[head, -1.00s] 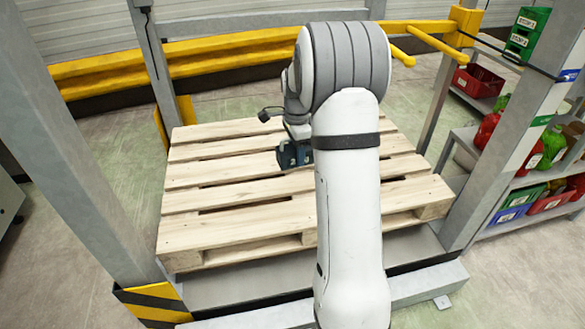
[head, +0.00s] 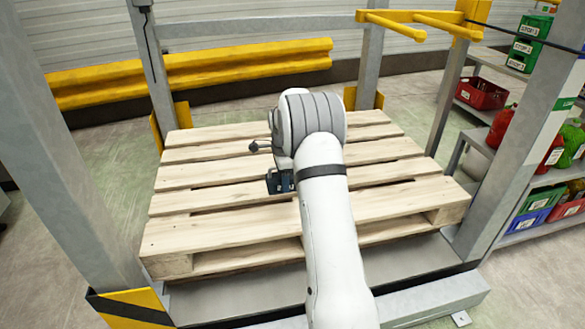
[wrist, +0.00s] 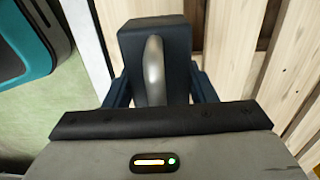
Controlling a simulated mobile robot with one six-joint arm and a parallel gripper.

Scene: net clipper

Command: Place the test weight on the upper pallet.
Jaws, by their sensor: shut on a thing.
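The test weight, a dark blue-black block with a silver handle, shows in the wrist view (wrist: 180,38). My gripper (wrist: 160,90) is shut on its handle, with one finger on each side. In the head view my gripper (head: 280,182) is a small dark shape over the middle of the pallet, left of my forearm. The weight cannot be clearly told apart from it there. The pale wooden pallet (head: 205,228) lies on a grey platform between steel posts. My arm hides part of its right-hand middle. The gap between weight and pallet cannot be judged.
Grey posts (head: 60,150) stand left and right of the pallet. Yellow bars (head: 400,25) jut out above its back right. A yellow rail (head: 240,65) runs behind. Shelves with coloured bins (head: 535,200) stand at the right. The visible pallet boards are bare.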

